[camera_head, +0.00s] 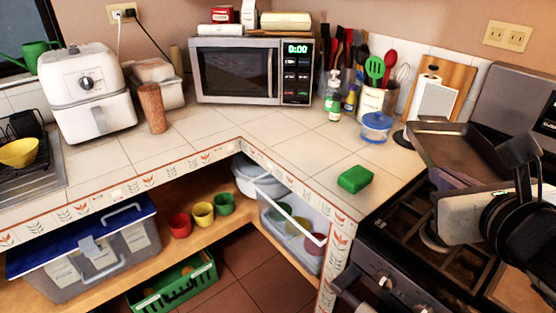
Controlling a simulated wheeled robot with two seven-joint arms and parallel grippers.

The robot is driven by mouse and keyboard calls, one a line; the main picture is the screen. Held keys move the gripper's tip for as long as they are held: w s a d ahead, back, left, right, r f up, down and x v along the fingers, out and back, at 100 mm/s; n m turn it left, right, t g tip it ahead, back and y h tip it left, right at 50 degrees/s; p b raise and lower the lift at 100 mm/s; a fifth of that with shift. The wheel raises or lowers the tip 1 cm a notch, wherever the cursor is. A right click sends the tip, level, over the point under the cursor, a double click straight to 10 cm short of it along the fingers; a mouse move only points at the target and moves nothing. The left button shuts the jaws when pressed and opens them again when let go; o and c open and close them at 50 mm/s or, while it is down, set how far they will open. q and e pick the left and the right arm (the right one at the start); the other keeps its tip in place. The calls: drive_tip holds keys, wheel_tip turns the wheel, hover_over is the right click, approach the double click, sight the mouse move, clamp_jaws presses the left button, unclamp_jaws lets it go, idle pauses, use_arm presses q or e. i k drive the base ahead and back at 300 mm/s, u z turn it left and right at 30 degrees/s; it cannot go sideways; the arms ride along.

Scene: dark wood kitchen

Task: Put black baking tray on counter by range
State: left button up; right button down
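The black baking tray (455,143) is at the right of the head view, over the back of the range (385,255) and near the counter's edge. It looks tilted and raised above the burners. My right gripper (456,181) is at the tray's near side and appears shut on it; the exact finger contact is partly hidden by my own wrist parts. The counter by the range (305,165) has bare white tiles left of the range. My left gripper is not in view.
A green sponge (355,179) lies on the counter near the range. A blue-lidded container (376,127), a paper towel holder (434,100) and utensil crocks stand behind it. A microwave (250,72) fills the corner. Tiles between the microwave and sponge are clear.

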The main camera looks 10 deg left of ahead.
sight(310, 141)
drive_tip(key=u, duration=0.95)
drive_tip(key=i, duration=1.1)
drive_tip(key=z, duration=0.15)
